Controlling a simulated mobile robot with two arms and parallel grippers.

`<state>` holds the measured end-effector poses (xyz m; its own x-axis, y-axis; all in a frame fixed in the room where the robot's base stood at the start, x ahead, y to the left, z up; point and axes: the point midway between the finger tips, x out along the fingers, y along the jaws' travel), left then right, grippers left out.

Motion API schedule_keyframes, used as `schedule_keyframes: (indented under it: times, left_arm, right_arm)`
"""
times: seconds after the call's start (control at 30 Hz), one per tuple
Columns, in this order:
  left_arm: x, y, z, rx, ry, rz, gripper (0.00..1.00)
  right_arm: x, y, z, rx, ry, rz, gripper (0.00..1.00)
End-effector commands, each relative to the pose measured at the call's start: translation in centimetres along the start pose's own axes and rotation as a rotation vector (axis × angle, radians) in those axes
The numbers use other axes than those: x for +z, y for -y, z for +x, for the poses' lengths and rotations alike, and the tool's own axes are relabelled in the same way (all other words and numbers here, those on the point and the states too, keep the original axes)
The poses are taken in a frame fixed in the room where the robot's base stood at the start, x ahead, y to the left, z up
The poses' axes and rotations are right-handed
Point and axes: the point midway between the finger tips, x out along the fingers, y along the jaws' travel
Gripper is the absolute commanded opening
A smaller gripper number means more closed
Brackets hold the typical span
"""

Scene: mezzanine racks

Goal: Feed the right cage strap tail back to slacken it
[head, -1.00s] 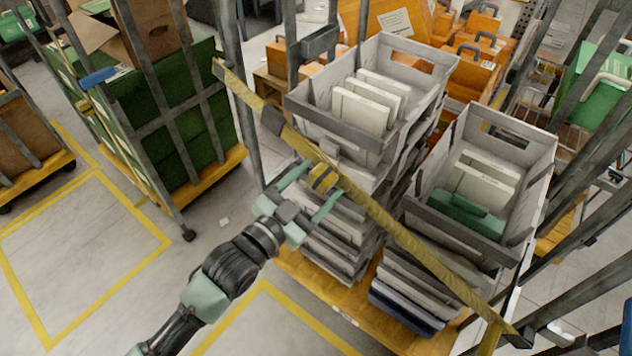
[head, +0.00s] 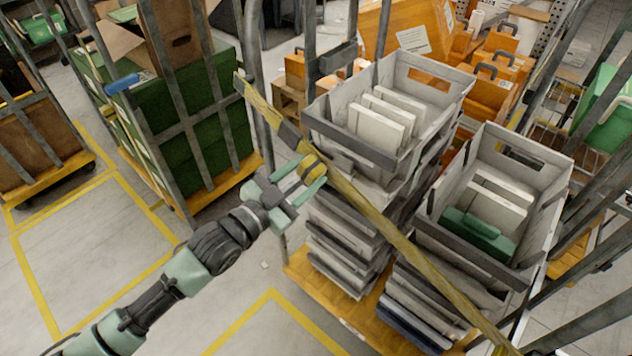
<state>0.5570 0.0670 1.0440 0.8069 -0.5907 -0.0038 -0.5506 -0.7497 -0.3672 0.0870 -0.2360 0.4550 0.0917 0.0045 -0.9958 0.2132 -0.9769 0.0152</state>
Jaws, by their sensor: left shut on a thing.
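A yellow strap (head: 400,238) runs diagonally across the open front of the right cage, from the upper left post down to the lower right. A dark buckle (head: 289,134) sits on its upper part. My left gripper (head: 312,178) is at the strap just below the buckle, with its green fingers shut on a bunched yellow strap tail (head: 311,168) with a dark band. The tail is partly hidden by the fingers. I cannot tell how tight the strap is. My right gripper is not in view.
Behind the strap stand grey totes (head: 352,147) on stacked grey trays, one tote (head: 480,250) holding a green case. Left is a cage with green crates (head: 185,130). Orange cases (head: 495,65) stand behind. The floor at lower left is clear, with yellow lines.

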Motion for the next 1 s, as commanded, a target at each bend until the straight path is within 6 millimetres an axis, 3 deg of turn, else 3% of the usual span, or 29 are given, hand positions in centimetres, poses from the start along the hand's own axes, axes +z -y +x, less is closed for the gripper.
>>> schedule_keyframes:
  times: [0.17,0.2,0.27,0.3,0.67,1.0]
  left_arm:
    - [-0.4,0.8,0.1,-0.012,-0.008,0.006,0.0]
    - [-0.4,0.8,0.1,-0.012,-0.009,0.006,0.48]
    - [-0.5,0.7,0.1,-0.012,-0.009,0.006,0.65]
    - [-0.4,0.7,0.1,-0.011,-0.008,0.005,0.67]
    - [0.0,0.3,-0.5,-0.006,-0.002,0.002,0.67]
    - [0.2,0.4,-6.0,-0.007,-0.001,0.003,0.67]
  right_arm:
    - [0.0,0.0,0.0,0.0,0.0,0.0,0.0]
    - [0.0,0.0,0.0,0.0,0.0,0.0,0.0]
    - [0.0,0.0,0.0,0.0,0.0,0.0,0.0]
    - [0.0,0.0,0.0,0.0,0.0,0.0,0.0]
    - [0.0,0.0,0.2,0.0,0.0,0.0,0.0]
    - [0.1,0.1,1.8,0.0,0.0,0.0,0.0]
